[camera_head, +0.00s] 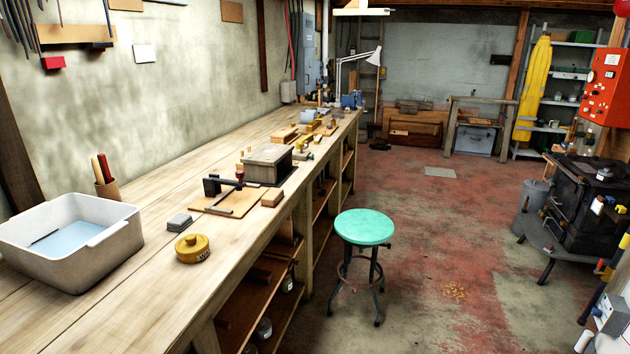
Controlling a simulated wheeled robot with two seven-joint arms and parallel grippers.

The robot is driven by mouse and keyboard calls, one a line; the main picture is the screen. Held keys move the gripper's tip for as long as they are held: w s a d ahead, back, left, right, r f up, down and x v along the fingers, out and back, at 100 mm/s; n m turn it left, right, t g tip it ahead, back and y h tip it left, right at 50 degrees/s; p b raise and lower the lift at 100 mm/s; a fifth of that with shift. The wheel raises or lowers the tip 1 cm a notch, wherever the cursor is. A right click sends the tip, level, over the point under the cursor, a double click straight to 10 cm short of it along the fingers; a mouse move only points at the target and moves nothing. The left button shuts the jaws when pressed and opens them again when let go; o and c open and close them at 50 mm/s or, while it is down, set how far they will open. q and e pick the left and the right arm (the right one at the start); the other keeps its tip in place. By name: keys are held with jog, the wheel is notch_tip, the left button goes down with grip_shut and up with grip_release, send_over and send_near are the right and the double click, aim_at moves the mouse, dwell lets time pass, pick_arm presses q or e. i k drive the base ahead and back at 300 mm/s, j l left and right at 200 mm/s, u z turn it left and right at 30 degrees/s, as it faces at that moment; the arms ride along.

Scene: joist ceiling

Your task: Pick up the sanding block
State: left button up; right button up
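A long wooden workbench (140,290) runs from the front left to the back. Near its front part lies a small grey block (180,221), between the white basin and a round yellow tin; it looks most like a sanding block. A small light-brown wooden block (271,198) lies farther back, beside a flat wooden board. I cannot tell for certain which of the two is the sanding block. Neither of my grippers shows in the head view.
On the bench are a white basin (118,243) with bluish contents, a yellow tin (192,248), a board with a dark clamp-like tool (232,203) and a grey box (268,160). A green-topped stool (364,227) stands close to the bench's right side. A black stove (588,205) stands right; floor between is mostly clear.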

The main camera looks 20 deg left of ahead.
aim_at(273, 197)
jog(key=i+l+u, duration=0.1)
jog(key=i, duration=1.4)
